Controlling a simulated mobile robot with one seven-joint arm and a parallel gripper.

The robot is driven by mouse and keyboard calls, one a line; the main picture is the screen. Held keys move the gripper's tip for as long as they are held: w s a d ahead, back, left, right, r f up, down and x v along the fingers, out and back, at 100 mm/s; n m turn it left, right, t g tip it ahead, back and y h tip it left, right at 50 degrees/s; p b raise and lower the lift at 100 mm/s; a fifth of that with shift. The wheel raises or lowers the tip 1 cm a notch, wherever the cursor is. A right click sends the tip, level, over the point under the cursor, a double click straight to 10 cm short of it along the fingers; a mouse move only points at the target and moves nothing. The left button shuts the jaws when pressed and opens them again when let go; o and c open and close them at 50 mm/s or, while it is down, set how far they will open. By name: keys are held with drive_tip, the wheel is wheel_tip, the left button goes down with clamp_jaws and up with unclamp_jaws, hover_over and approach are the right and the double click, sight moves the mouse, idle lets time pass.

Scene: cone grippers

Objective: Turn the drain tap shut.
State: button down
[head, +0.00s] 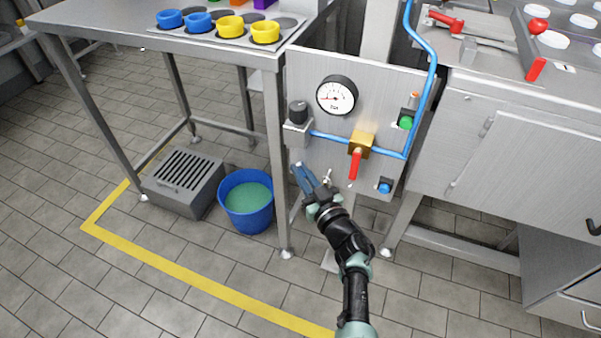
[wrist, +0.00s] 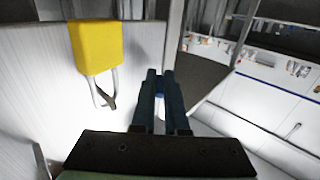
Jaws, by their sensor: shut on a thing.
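My gripper (head: 299,172) is at the lower left of the steel panel, below the black-knobbed regulator (head: 298,120). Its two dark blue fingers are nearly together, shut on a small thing. In the wrist view my gripper (wrist: 160,80) points away from the camera, with a small pale-blue bit (wrist: 160,105) showing between the fingers. This looks like the drain tap, but the fingers hide most of it, and I cannot tell how far it is turned. A brass valve with a red lever (head: 355,165) is a separate fitting, right of my gripper; its lever hangs down.
The panel (head: 325,140) carries a round gauge (head: 336,95), blue tubing, a green button (head: 406,122) and a blue fitting (head: 385,187). A yellow block with a metal loop (wrist: 96,45) is close left of the fingers. A blue bucket (head: 247,188) stands on the floor.

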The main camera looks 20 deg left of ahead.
drive_tip(key=shift+w+n+g+y+b, duration=0.1)
drive_tip(key=shift+n+g+y+b, duration=0.25)
drive_tip(key=shift+n+g+y, duration=0.2)
drive_tip(key=c, duration=0.9)
unclamp_jaws()
drive_tip(key=shift+c, duration=0.2)
drive_tip(key=shift+r, duration=0.1)
